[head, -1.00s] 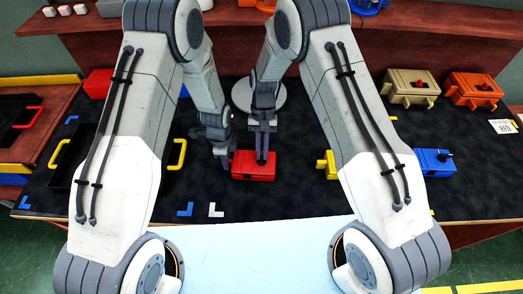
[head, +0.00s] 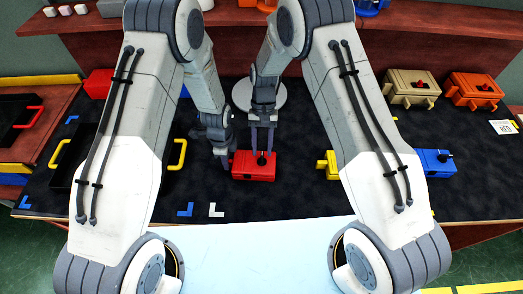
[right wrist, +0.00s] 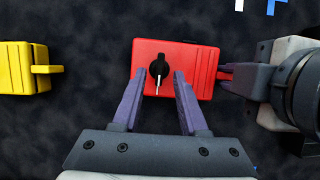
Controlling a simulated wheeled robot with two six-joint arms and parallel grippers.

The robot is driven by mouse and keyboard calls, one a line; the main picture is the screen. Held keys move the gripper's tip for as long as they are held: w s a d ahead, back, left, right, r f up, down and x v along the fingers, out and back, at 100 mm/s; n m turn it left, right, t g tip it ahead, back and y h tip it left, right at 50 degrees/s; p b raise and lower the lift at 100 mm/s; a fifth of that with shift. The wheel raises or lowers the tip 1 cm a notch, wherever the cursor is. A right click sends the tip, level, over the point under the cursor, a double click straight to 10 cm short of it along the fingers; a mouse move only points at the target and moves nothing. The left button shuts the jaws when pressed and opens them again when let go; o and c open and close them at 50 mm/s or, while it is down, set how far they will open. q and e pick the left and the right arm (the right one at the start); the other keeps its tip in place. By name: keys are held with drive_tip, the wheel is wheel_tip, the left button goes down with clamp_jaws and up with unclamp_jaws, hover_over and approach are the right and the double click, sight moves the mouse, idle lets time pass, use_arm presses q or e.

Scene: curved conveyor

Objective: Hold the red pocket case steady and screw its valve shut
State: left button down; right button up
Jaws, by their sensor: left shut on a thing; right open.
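The red pocket case (head: 253,171) lies on the dark mat in the middle of the table. It also shows in the right wrist view (right wrist: 199,62), with a black valve knob (right wrist: 158,68) on top that carries a white pointer line. My left gripper (head: 226,160) is at the case's left end in the head view and is shut on it there; in the right wrist view it comes in from the right (right wrist: 224,78). My right gripper (right wrist: 161,88) is open, its two fingers over the case on either side of the knob, apart from it.
A yellow case (head: 327,165) and a blue case (head: 434,163) lie to the right. Tan (head: 410,89) and orange (head: 473,91) cases stand at the back right. A grey round disc (head: 240,97) is behind my right gripper. The mat in front of the red case is clear.

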drive_tip(key=v, duration=1)
drive_tip(key=shift+r, duration=0.2)
drive_tip(key=shift+w, duration=0.1)
use_arm(q)
drive_tip(key=c, duration=0.8)
unclamp_jaws()
drive_tip(key=shift+o, duration=0.2)
